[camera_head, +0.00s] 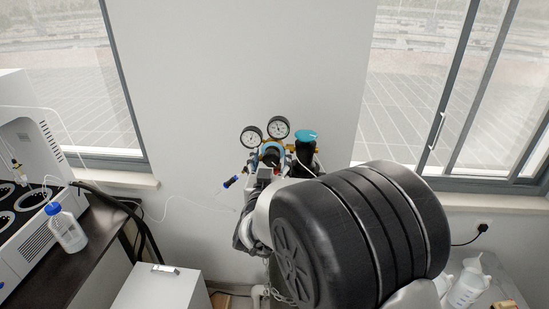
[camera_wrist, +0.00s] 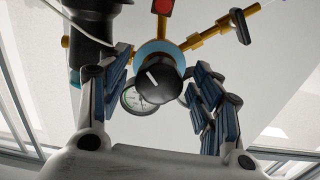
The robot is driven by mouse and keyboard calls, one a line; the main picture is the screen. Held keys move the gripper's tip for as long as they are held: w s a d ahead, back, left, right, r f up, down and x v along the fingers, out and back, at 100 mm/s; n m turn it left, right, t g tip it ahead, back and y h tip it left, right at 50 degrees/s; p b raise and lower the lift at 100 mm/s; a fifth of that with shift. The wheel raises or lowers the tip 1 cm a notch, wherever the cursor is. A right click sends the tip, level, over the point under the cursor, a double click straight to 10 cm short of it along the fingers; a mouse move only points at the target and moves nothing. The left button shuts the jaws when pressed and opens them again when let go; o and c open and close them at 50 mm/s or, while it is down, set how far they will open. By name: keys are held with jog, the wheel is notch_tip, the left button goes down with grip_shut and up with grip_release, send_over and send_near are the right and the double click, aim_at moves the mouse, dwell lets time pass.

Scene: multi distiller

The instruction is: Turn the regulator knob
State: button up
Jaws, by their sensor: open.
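The regulator knob (camera_wrist: 158,82) is black with a white line on its face. In the wrist view it sits below a blue ring (camera_wrist: 158,48) on the regulator body. My gripper (camera_wrist: 160,88) is open, with one blue-padded finger on each side of the knob. A gap shows between the knob and each finger, so it does not look gripped. In the head view the regulator's blue ring (camera_head: 272,147) shows behind my gripper (camera_head: 270,168), and my arm hides much of the area. Two round gauges (camera_head: 278,127) stand above it.
A teal-topped black part (camera_head: 305,140) stands close right of the regulator in the head view. Brass pipes (camera_wrist: 205,38) and a red part (camera_wrist: 162,7) lie near the fingers. A bench with a capped bottle (camera_head: 66,230) is at the left.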

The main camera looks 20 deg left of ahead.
jog(key=shift+w, duration=0.4)
